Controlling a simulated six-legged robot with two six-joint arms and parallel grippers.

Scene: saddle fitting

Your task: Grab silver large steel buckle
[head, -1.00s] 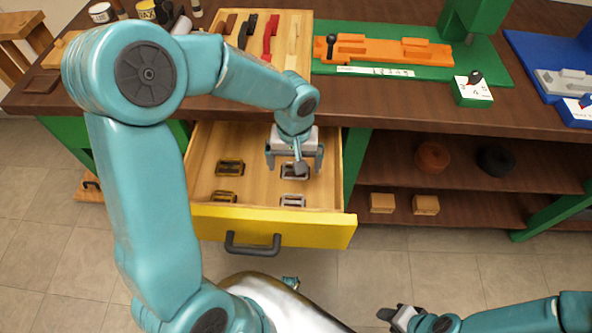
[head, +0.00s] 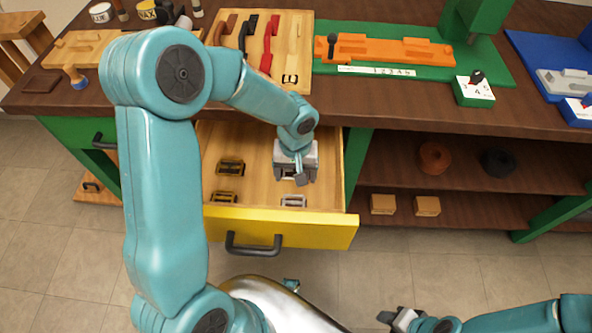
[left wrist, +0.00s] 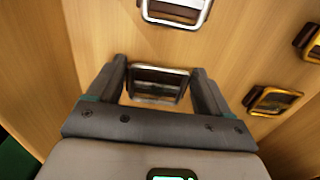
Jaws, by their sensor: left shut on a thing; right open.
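My left gripper (head: 295,178) is down in the open drawer. In the left wrist view its two fingers (left wrist: 158,72) are shut on the sides of a silver buckle (left wrist: 157,86), a rectangular steel frame. In the head view the gripper hides most of this buckle. A second silver buckle (head: 293,201) lies nearer the drawer front, apart from the gripper; it also shows cut off at the top of the left wrist view (left wrist: 176,20). My right gripper (head: 392,316) is open and empty at the bottom, away from the drawer.
Two brass buckles (head: 231,167) (head: 224,198) lie in the drawer's left part. The drawer's yellow front (head: 290,230) and side walls surround the gripper. Above is the wooden bench top with a strap board (head: 258,60) and a green base with an orange fixture (head: 385,48).

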